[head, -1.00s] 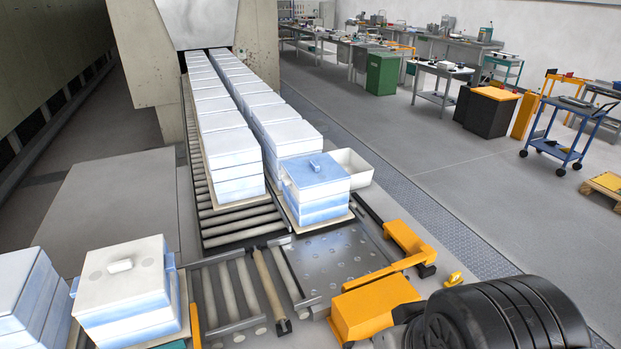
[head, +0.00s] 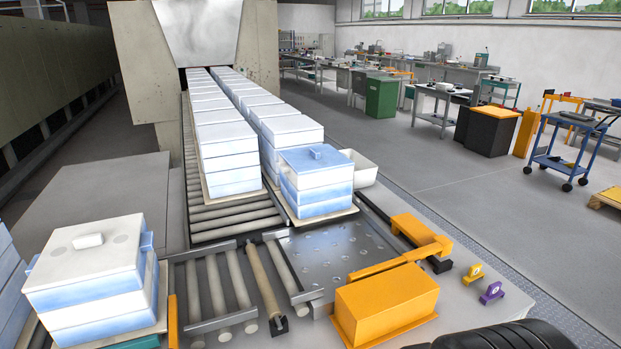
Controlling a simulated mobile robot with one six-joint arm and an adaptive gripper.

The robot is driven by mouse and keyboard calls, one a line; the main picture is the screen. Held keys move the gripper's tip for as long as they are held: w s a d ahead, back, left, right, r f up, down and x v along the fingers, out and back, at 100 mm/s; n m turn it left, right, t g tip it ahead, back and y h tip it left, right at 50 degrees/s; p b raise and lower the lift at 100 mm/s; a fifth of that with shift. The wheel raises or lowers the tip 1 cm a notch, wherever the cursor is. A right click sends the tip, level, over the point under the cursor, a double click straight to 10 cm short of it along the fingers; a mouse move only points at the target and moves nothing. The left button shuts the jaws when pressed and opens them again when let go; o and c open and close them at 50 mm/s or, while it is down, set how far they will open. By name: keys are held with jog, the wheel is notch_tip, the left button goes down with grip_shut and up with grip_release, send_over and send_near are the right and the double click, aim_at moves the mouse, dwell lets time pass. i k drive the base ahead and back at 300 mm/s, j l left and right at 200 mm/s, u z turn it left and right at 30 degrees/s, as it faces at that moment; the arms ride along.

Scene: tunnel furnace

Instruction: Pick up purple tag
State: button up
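A small purple tag (head: 491,293) stands on the grey surface at the lower right of the head view, to the right of the orange box. A similar yellow tag (head: 473,273) stands just behind it and to its left, apart from it. Both carry a pale round mark on the front. A black ribbed part of my arm shows along the bottom edge, in front of the purple tag. My gripper is not in view.
A large orange box (head: 386,304) with an orange bar mechanism (head: 420,238) stands left of the tags. Rollers (head: 226,285) and a metal plate (head: 335,258) lie further left. Stacked white and blue boxes (head: 316,182) line the conveyor toward the furnace. A blue cart (head: 561,160) stands on the right floor.

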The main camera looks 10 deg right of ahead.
aim_at(494, 291)
jog(key=z, duration=1.3)
jog(key=i+l+u, duration=0.25)
jog(key=u, duration=0.15)
jog(key=i+l+u, duration=0.6)
jog(key=l+u, duration=0.15)
